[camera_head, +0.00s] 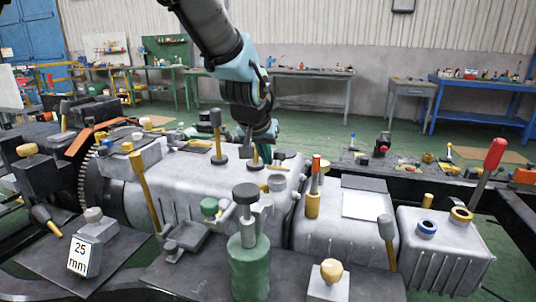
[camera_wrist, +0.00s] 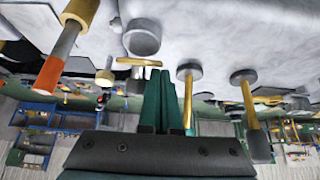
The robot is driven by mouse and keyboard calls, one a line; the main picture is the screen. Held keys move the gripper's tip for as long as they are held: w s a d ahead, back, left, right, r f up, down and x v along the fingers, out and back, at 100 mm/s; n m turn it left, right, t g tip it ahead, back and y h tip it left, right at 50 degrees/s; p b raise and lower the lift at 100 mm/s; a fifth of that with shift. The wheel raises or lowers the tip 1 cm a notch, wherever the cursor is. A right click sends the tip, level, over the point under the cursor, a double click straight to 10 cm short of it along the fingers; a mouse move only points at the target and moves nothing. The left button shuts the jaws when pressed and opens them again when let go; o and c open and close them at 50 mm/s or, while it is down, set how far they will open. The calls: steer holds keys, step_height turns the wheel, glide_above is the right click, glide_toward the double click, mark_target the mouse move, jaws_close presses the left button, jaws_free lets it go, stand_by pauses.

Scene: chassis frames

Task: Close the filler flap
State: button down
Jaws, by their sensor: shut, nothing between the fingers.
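I cannot tell for certain which part is the filler flap. A yellow bar (camera_head: 278,168) lies beside a short grey cylinder (camera_head: 277,182) on top of the pale grey housing (camera_head: 225,190). In the wrist view the yellow bar (camera_wrist: 138,61) and the cylinder (camera_wrist: 142,37) are close to the fingertips. A small dark flat plate (camera_head: 284,154) lies just behind. My gripper (camera_head: 265,158) is over the housing top, near the bar. Its green fingers (camera_wrist: 160,75) are together with nothing between them. Contact with the bar cannot be made out.
Yellow levers on dark round bases (camera_wrist: 188,72) (camera_wrist: 243,76) stand close to my fingers. An orange-tipped lever (camera_head: 314,185) stands to the right. A green cylinder (camera_head: 249,265) and a grey angled bracket (camera_head: 187,236) are in front. Workbenches (camera_head: 310,75) line the back wall.

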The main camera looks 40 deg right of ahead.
steer(key=shift+s+a+f+b, duration=0.35)
steer(key=shift+s+a+f, duration=0.1)
steer(key=shift+a+f, duration=0.25)
steer(key=shift+s+a+f+b, duration=0.15)
steer(key=shift+a+f+b, duration=0.1)
steer(key=shift+f, duration=0.15)
steer(key=shift+s+a+f+b, duration=0.15)
steer(key=shift+a+f, duration=0.1)
steer(key=shift+f, duration=0.3)
steer(key=shift+s+a, duration=0.1)
steer(key=d+v, duration=0.1)
steer(key=v, duration=1)
steer(key=shift+w+r, duration=0.3)
steer(key=shift+r, duration=0.25)
